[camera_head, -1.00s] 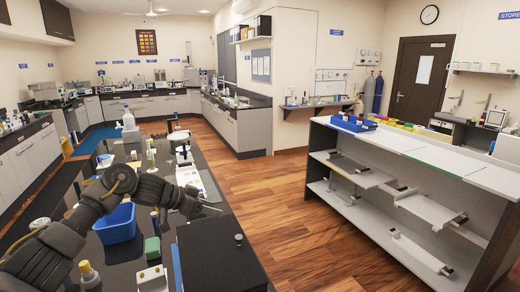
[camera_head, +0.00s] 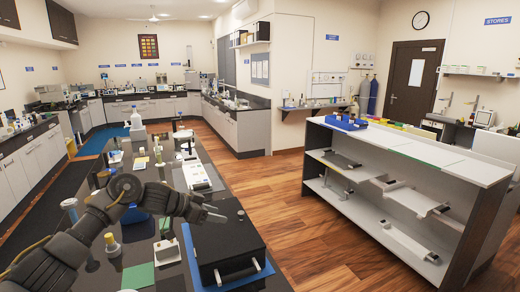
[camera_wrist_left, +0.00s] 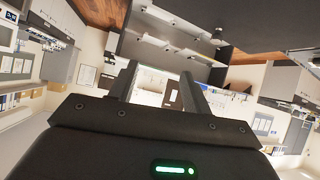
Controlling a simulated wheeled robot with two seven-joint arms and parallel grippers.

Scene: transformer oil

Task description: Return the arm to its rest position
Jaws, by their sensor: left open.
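My left gripper (camera_head: 214,214) reaches in from the left in the head view, above the dark bench and beside a black box. In the left wrist view its two fingers (camera_wrist_left: 165,85) stand apart with nothing between them. The arm behind it is bent over the near end of the bench and hides part of a blue tray (camera_head: 136,214). My right gripper is in neither view.
The black box (camera_head: 228,246) lies on a blue mat at the bench's near right. Small bottles (camera_head: 112,244) and instruments (camera_head: 197,176) crowd the bench. A white shelf unit (camera_head: 400,185) stands at right. The wooden floor (camera_head: 285,200) between is clear.

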